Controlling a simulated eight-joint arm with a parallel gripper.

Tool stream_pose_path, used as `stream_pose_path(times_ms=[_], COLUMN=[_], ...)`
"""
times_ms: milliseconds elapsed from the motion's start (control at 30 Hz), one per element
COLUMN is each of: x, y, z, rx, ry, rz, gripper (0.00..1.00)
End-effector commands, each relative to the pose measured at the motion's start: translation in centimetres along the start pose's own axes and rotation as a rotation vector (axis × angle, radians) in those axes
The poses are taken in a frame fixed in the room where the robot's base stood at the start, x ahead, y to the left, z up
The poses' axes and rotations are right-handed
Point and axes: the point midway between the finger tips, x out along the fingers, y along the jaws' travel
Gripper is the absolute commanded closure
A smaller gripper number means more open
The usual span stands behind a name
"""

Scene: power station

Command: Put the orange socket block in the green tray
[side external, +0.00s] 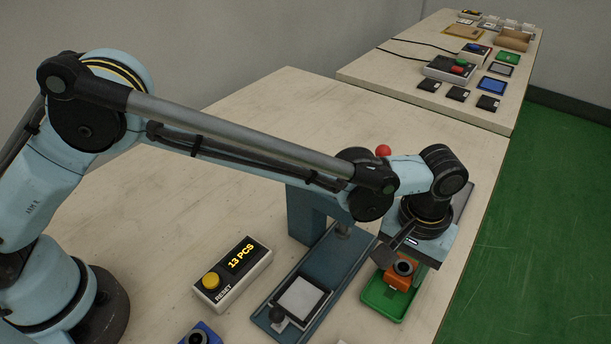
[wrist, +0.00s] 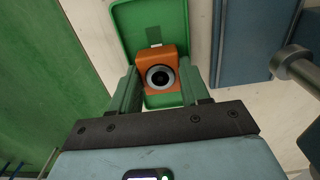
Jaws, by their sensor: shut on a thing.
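The orange socket block (side external: 401,272) has a round dark socket with a pale ring on its face. In the wrist view the block (wrist: 148,75) sits between the two fingers of my gripper (wrist: 160,82), which is shut on it. The green tray (side external: 383,302) lies on the table right under the block, and the tray (wrist: 130,20) also shows behind it in the wrist view. The block is over the tray's area. I cannot tell whether it touches the tray floor. My wrist hides part of the far side of the tray in the side view.
A blue press-like fixture (side external: 318,270) with a pale plate stands just left of the tray. A counter box (side external: 232,275) with a yellow button reads 13 PCS. A blue block (side external: 200,335) shows at the bottom edge. The table's right edge is close to the tray.

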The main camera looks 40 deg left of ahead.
Motion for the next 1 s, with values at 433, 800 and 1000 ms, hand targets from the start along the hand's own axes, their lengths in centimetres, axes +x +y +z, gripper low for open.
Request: stream_pose_path(times_ms=[433, 800, 1000], x=[0.3, -1.6, -5.7], y=[0.0, 0.0, 0.0], z=[0.0, 0.0, 0.0], rx=[0.0, 0.0, 0.0], ry=[0.0, 0.0, 0.0], rz=[0.0, 0.0, 0.0], gripper=[0.29, 0.29, 0.29])
